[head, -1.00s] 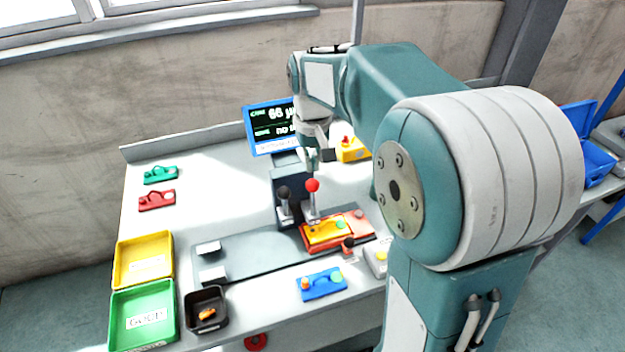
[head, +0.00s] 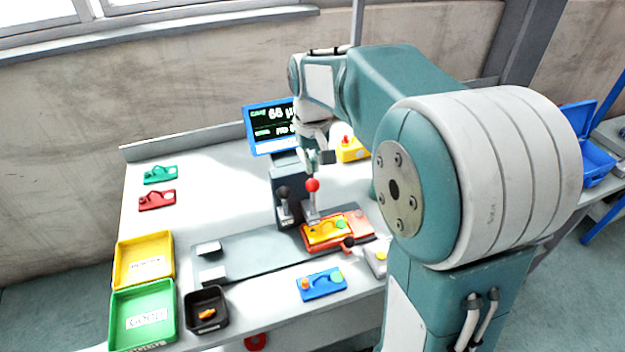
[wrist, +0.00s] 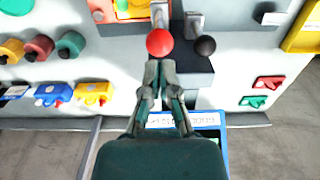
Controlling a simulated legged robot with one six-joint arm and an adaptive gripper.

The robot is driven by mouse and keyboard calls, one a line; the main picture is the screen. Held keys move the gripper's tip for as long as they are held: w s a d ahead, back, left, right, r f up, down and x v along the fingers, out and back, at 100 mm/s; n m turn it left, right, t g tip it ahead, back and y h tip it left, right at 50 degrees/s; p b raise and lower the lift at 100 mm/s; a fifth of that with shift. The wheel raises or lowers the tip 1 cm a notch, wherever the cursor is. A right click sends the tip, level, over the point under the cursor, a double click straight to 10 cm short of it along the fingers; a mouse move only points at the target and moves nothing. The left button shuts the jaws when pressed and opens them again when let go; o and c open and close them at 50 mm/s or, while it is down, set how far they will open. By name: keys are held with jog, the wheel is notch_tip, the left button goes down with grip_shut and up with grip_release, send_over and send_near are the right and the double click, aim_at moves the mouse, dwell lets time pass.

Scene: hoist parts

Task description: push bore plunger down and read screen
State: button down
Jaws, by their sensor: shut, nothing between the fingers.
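A red-knobbed plunger (head: 312,186) stands upright on the grey fixture (head: 288,187), beside a black-knobbed one (head: 283,191). Which of them is the bore plunger is not labelled in view. My gripper (head: 312,168) is shut and empty, pointing down just above the red knob. In the wrist view my fingertips (wrist: 160,66) are right at the red knob (wrist: 160,42); whether they touch it I cannot tell. The blue-framed screen (head: 268,127) behind shows two lines of text, partly hidden by my arm; the upper reads about "66", the lower is unclear.
An orange-yellow part (head: 325,230) sits at the red plunger's foot. A blue part (head: 321,284) lies in front. Yellow (head: 170,262) and green trays (head: 174,318) and a black bin (head: 222,325) stand at left. Green (head: 161,174) and red parts (head: 157,199) lie at back left.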

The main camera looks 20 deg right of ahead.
aim_at(312, 180)
dwell(0.4)
jog(key=shift+f, duration=3.5)
notch_tip(312, 180, up, 7)
jog(key=shift+r, duration=0.25)
